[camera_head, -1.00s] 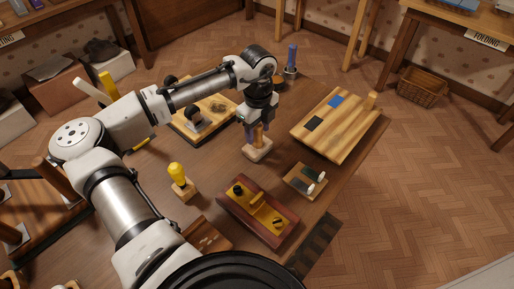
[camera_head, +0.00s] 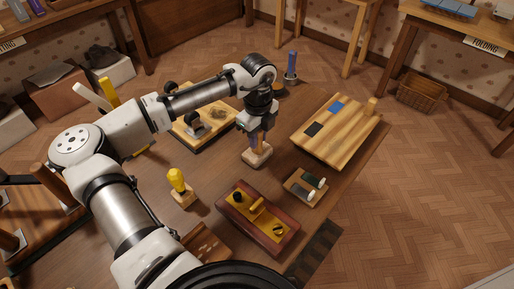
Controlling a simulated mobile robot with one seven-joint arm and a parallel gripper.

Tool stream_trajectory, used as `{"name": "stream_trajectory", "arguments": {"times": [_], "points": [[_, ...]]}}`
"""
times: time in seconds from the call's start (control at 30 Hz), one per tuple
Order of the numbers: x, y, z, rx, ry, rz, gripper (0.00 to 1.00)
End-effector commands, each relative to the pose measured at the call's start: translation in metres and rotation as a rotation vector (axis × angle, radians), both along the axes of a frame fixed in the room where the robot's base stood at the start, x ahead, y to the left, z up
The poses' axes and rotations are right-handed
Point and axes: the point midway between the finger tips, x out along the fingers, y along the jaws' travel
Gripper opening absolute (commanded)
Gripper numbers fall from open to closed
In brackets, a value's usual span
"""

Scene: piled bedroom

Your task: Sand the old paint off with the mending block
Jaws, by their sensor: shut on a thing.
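My gripper (camera_head: 257,139) points down over the middle of the table and is shut on the upright handle of a small block with a pale wooden base (camera_head: 257,157). The fingers hide most of the handle. The base looks to be at the table top; I cannot tell whether it touches. To the right is a striped wooden board (camera_head: 346,140) with a blue patch (camera_head: 336,106) and a black patch (camera_head: 313,130) on its top. I cannot tell which patch is old paint. The held block is apart from this board.
A yellow-handled block (camera_head: 178,184) stands left of my gripper. A dark red tray (camera_head: 284,241) and a small wooden holder (camera_head: 296,191) lie in front. A wooden board with a dark tool (camera_head: 195,128) lies behind left. A blue-handled tool (camera_head: 292,66) stands upright behind.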

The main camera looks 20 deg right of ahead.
Motion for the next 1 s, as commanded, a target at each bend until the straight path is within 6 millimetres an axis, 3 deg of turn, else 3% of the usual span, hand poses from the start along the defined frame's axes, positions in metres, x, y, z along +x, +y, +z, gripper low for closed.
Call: {"name": "stream_trajectory", "arguments": {"times": [0.8, 1.0], "points": [[0.0, 0.0, 0.065, -0.001, 0.001, 0.0, 0.0], [0.0, 0.0, 0.07, -0.001, -0.001, 0.0, 0.0]]}}
